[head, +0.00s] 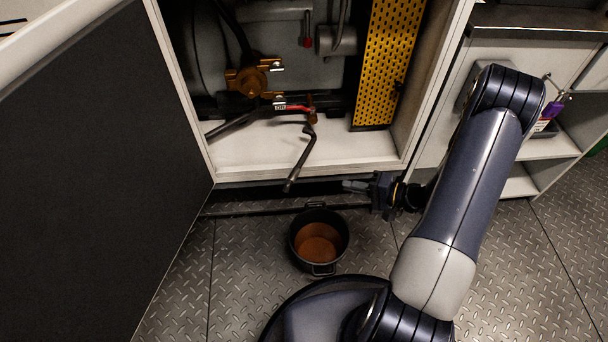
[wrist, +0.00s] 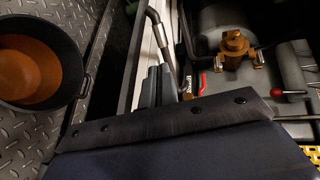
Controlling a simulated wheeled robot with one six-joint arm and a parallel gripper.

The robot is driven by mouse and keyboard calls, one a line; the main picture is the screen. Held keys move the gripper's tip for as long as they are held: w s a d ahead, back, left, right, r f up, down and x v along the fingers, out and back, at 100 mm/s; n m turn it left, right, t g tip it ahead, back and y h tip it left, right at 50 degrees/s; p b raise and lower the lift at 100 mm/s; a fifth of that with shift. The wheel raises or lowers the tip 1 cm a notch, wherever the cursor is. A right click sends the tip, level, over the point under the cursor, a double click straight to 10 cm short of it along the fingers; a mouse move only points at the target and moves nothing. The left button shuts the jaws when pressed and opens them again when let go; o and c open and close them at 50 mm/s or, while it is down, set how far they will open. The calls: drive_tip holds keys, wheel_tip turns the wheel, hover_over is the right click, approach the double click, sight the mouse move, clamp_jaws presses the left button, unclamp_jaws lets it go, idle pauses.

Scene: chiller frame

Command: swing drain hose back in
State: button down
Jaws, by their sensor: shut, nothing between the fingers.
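The drain hose (head: 301,160) is a dark bent pipe hanging from a brass fitting below the red-handled valve (head: 293,107). Its free end points outward over the cabinet's front sill, toward the pot. In the wrist view the hose (wrist: 161,38) runs down close beside the fingertips; whether they touch it I cannot tell. My gripper (head: 350,186) is shut and empty, just in front of the sill, to the right of the hose's lower end. Its fingers also show in the wrist view (wrist: 158,84). A black pot (head: 318,241) with brown liquid stands on the floor below.
A dark open door (head: 80,170) stands at the left. A yellow perforated panel (head: 388,60) fills the cabinet's right side. A brass valve body (head: 253,78) sits above the hose. Shelves (head: 540,150) with a purple padlock (head: 556,107) stand at the right.

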drive_tip(key=b+x, duration=0.5)
drive_tip(key=x, duration=0.9)
